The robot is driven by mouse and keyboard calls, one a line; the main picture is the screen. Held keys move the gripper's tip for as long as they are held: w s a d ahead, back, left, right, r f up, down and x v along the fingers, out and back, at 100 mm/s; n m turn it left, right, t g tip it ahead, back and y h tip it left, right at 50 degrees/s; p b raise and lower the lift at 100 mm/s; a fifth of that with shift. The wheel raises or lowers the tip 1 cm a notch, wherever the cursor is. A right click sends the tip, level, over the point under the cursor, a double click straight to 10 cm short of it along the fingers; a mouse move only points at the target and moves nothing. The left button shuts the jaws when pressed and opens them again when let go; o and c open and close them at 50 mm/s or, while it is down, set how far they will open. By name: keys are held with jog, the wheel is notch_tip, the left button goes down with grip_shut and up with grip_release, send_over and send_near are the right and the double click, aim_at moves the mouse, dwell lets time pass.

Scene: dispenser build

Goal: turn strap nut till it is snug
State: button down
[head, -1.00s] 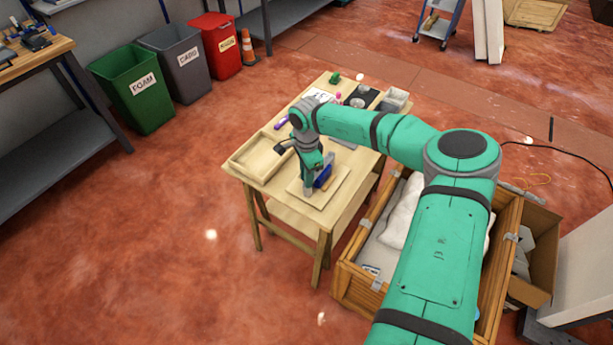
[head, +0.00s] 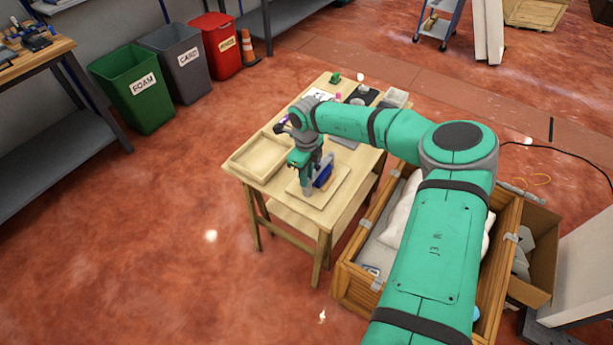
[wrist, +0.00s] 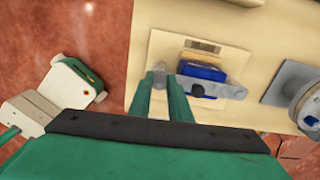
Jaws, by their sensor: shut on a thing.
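A blue dispenser body (head: 324,177) stands on a pale board (head: 322,200) on the small wooden table. In the wrist view the blue body (wrist: 206,72) has a grey strap (wrist: 226,90) across it, and a black knob (wrist: 197,91) shows beside it. My gripper (wrist: 160,78) points down at the strap's left end, its two fingers a little apart. It is shut on what appears to be the strap nut, mostly hidden between the fingertips. In the head view my gripper (head: 307,188) is just left of the blue body.
An empty wooden tray (head: 240,168) lies left of the board. Small parts, a dark mat and a grey bin (head: 397,97) crowd the table's far end. A wooden crate (head: 345,282) with white bags stands close at the table's right.

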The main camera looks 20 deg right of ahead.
jog(key=m, duration=0.6)
jog(key=shift+w, duration=0.1)
jog(key=shift+a+m, duration=0.1)
jog(key=shift+m, duration=0.4)
jog(key=shift+d, duration=0.2)
jog(key=c, duration=1.6)
grip_release()
jog(key=shift+c, duration=0.2)
jog(key=shift+r, duration=0.1)
notch_tip(320, 180, up, 11)
